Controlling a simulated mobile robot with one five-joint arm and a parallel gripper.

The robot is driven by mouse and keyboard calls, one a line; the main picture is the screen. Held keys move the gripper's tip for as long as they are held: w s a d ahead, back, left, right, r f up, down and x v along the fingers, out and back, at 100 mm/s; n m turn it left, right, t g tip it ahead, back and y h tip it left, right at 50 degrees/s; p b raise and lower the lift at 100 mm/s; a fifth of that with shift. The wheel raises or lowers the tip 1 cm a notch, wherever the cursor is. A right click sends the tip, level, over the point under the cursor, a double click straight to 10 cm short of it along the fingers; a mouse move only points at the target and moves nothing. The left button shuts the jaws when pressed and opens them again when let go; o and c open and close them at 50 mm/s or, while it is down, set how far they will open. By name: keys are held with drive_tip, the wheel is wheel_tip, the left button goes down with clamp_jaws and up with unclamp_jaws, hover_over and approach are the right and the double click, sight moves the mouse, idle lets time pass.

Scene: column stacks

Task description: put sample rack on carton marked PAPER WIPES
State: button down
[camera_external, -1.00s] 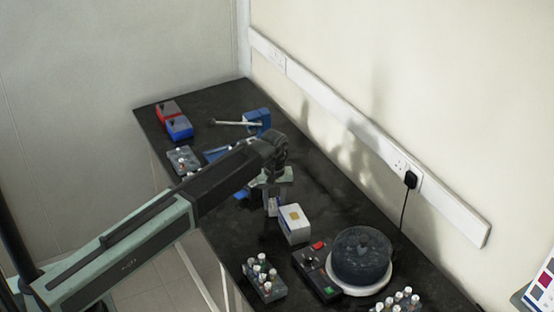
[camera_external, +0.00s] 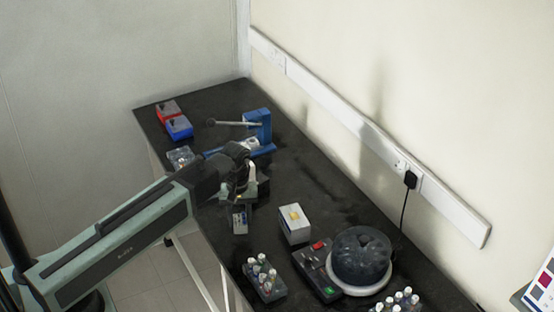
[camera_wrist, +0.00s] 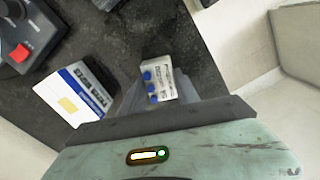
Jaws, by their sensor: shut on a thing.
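The sample rack (camera_wrist: 158,80), a small pale block with blue caps and printed text, is in the jaws of my gripper (camera_wrist: 145,92) in the wrist view. In the external view my gripper (camera_external: 243,198) points down with the rack (camera_external: 240,220) below it, near the bench's front edge. Its height above the bench is hard to tell. The carton marked PAPER WIPES (camera_external: 294,224) stands to the right, apart from the rack. It is white with a yellow patch on top, and its blue-banded printed side shows in the wrist view (camera_wrist: 85,85).
Right of the carton are a black control box (camera_external: 318,272) and a dark round-domed device (camera_external: 361,257). A vial rack (camera_external: 265,280) stands at the front edge. A blue press-like tool (camera_external: 257,125) and red and blue boxes (camera_external: 179,127) are at the far end. Bare bench lies behind the carton.

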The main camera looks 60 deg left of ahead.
drive_tip(key=shift+s+n, duration=0.1)
drive_tip(key=shift+n, duration=0.5)
drive_tip(key=shift+s+d+r+n, duration=0.1)
drive_tip(key=shift+d+r+n, duration=0.1)
drive_tip(key=shift+n, duration=0.5)
drive_tip(key=d+r+n+p, duration=0.2)
drive_tip(key=d+r+p, duration=0.1)
drive_tip(key=r+p, duration=0.3)
hover_over(293, 217)
drive_tip(key=shift+f, duration=0.25)
